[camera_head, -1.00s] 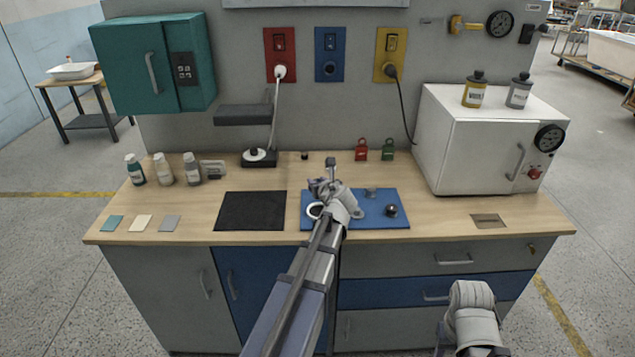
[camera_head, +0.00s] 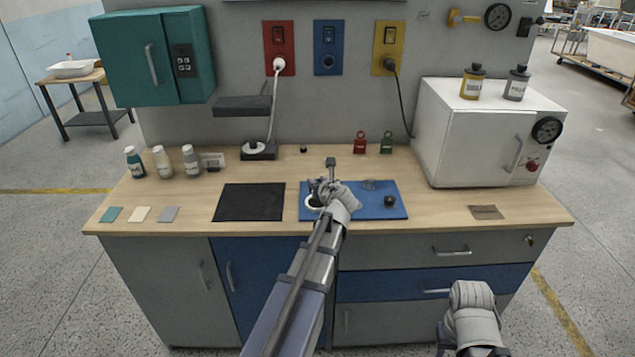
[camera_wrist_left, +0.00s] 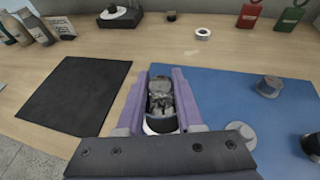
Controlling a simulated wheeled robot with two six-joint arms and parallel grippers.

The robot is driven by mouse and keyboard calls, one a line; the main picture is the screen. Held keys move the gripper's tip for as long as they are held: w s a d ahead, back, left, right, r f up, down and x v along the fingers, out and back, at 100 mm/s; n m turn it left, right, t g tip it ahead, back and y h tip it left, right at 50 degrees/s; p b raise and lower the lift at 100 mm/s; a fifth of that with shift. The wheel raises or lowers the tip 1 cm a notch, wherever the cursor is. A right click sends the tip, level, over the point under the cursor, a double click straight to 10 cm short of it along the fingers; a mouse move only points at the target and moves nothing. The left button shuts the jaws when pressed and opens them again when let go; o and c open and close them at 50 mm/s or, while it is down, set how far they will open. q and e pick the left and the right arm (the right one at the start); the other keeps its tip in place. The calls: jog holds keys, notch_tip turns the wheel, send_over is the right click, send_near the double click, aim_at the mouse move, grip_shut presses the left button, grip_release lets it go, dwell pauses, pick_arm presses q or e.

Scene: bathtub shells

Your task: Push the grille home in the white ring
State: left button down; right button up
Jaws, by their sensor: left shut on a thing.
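The white ring (camera_head: 312,201) lies on the left part of the blue mat, partly hidden by my left gripper. In the left wrist view, part of the ring (camera_wrist_left: 160,126) shows as a white rim below the fingers. My left gripper (camera_head: 322,188) reaches over the mat by the ring. Its purple fingers are shut on a small dark grey piece, which looks like the grille (camera_wrist_left: 162,98). The held piece is right at the ring, but I cannot tell whether it sits inside it. My right arm shows at lower right; its fingers are out of view.
The blue mat (camera_head: 398,211) also carries a grey knob (camera_wrist_left: 268,86), a flat grey disc (camera_wrist_left: 240,134) and a black knob (camera_head: 389,200). A black mat (camera_head: 249,202) lies to the left. Another small white ring (camera_wrist_left: 203,33) lies behind. A white oven (camera_head: 470,145) stands at right.

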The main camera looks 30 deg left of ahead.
aim_at(318, 203)
pick_arm(q)
jog(key=shift+f+b, duration=1.65)
jog(key=shift+f, duration=0.35)
jog(key=shift+f+b, duration=0.9)
jog(key=shift+b, duration=0.05)
jog(key=shift+c, duration=2.3)
grip_release()
jog(key=shift+r, duration=0.1)
jog(key=p+v, duration=0.3)
jog(key=v, duration=0.5)
jog(key=shift+a, duration=0.1)
